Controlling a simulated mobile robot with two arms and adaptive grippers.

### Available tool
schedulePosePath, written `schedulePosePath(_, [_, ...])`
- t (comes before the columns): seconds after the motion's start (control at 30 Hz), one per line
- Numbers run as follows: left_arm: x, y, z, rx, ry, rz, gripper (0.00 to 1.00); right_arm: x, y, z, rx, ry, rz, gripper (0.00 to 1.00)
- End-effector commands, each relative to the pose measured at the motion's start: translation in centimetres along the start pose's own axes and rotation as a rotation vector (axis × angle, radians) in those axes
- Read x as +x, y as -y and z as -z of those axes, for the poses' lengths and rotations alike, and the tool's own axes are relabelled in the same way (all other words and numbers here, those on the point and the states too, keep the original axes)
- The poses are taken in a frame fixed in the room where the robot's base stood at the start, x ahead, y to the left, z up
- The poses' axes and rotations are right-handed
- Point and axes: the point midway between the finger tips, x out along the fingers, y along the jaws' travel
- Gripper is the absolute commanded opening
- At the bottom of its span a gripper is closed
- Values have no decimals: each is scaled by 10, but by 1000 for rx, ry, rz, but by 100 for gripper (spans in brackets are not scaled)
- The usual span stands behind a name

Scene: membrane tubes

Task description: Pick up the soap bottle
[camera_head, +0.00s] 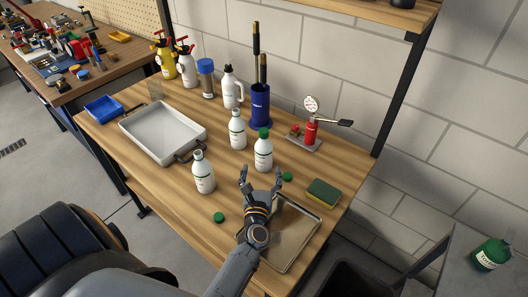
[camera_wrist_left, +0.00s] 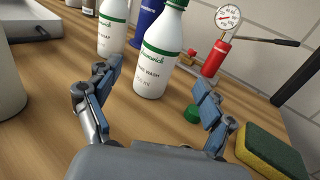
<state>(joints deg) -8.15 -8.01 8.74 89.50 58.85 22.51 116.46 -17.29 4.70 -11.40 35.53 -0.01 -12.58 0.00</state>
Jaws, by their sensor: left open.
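Three white bottles with green labels stand upright on the wooden table. The green-capped one (camera_head: 263,150) is nearest my gripper; in the left wrist view its label (camera_wrist_left: 160,60) ends in "WASH". A second bottle (camera_head: 238,130) stands behind and left; its label in the left wrist view (camera_wrist_left: 113,30) seems to end in "AP", perhaps the soap. The third, uncapped bottle (camera_head: 203,173) stands front left, a blurred edge in the left wrist view (camera_wrist_left: 10,85). My left gripper (camera_head: 261,178) is open and empty, just in front of the green-capped bottle, fingers apart, not around it.
Green caps (camera_head: 287,176) (camera_head: 219,217) lie on the table. A sponge (camera_head: 323,193) and a metal tray (camera_head: 300,235) are at right. A gauge stand (camera_head: 304,142), a blue holder (camera_head: 261,107) and a jug (camera_head: 231,88) stand behind. A white tray (camera_head: 160,132) is left.

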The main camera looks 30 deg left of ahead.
Motion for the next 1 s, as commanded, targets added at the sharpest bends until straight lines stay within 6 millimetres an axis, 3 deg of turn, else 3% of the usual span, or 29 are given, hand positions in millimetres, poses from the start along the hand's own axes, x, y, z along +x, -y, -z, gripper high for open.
schedulePosePath(0.17, [27,0,0,2,1,1,82,0,-2,-14,-1,21,-2,80])
schedulePosePath(0.37, [41,0,0,3,2,1,82,2,-3,-3,-1,6,-4,80])
schedulePosePath(0.63, [81,0,0,3,2,2,82,7,0,5,1,-8,0,80])
schedulePosePath(0.97, [88,0,0,4,0,2,82,7,8,5,2,-7,9,80])
schedulePosePath(1.0, [88,0,0,4,0,2,74,7,8,4,2,-6,9,80])
